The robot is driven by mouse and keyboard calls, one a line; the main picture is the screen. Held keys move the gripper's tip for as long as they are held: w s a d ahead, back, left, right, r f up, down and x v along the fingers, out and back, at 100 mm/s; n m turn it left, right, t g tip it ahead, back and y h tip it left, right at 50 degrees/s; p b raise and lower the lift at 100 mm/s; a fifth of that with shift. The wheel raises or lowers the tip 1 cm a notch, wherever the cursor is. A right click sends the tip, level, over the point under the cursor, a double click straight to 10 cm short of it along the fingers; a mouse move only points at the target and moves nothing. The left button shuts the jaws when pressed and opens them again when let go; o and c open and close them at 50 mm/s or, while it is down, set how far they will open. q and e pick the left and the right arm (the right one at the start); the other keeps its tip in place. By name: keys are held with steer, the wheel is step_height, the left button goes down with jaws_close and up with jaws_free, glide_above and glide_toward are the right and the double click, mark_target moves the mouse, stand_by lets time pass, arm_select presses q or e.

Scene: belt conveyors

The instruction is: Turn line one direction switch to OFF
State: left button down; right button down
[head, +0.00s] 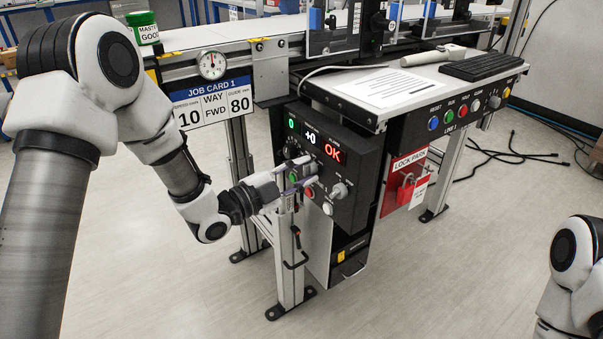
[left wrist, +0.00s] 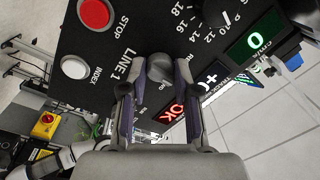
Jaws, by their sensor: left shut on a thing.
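The line one control box (head: 345,150) stands under the conveyor, its dark panel marked LINE 1 in the left wrist view (left wrist: 100,35). The direction switch is a dark grey knob (left wrist: 160,68) on this panel. My left gripper (left wrist: 156,82) has its two fingers closed on either side of the knob. In the head view my left gripper (head: 292,174) is at the panel's front and hides the knob. The knob's exact pointing is hard to tell, and its labels are partly covered. My right gripper is out of view.
Near the knob are a red STOP button (left wrist: 94,12), a white INDEX button (left wrist: 75,67), a speed dial (left wrist: 222,12) and lit displays, one reading OK (head: 333,152). A red padlock (head: 405,188) hangs at the right.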

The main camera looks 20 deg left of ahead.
arm_select(q)
steer(key=shift+f, duration=0.1)
steer(key=c, duration=0.9)
jaws_free()
steer(key=shift+o, duration=0.2)
steer(key=v, duration=1.2)
